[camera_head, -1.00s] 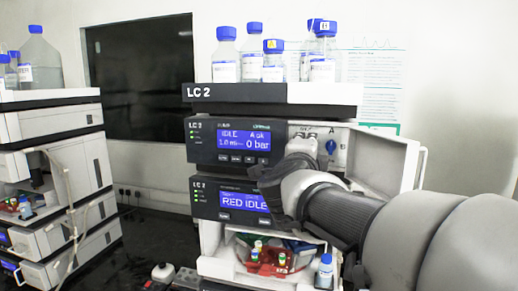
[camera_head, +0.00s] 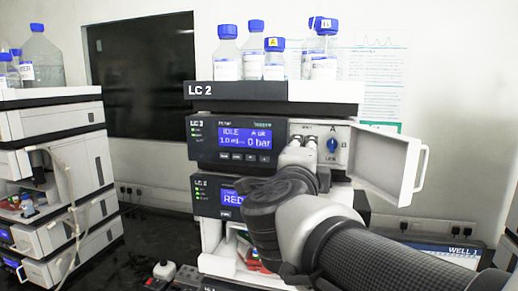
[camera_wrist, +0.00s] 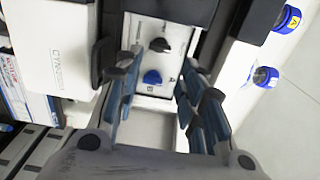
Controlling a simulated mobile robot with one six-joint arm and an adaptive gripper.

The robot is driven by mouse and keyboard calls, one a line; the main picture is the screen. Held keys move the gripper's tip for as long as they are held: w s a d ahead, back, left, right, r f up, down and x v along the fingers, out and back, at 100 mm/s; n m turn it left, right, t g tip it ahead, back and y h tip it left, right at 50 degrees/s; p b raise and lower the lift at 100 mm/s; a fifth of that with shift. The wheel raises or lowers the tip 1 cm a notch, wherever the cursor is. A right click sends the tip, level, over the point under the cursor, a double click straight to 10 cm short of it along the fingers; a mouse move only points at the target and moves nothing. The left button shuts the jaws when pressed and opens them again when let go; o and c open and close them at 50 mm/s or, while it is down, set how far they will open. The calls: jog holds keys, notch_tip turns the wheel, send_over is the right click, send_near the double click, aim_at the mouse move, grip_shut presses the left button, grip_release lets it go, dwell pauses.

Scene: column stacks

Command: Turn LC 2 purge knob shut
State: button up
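The LC 2 pump module (camera_head: 205,158) stands in the centre stack, its display reading IDLE and 0 bar. Its white door (camera_head: 385,165) is swung open to the right. On the panel behind it, a blue knob (camera_head: 332,146) sits between the A and B marks. In the wrist view this blue knob (camera_wrist: 152,77) lies between my fingers in the picture, with a black knob (camera_wrist: 160,45) beyond it. My gripper (camera_wrist: 160,98) is open and empty, facing the panel. In the head view my gripper hides the panel's left part, including the black knob.
Bottles with blue caps (camera_head: 274,60) stand on top of the stack. The open door and its handle (camera_head: 421,168) stick out close to my arm. A second stack (camera_head: 50,125) is at the left. My arm hides much of the lower LC 2 module (camera_head: 205,198).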

jog(key=v, duration=0.4)
jog(key=shift+s+f, duration=0.1)
jog(key=shift+s, duration=0.05)
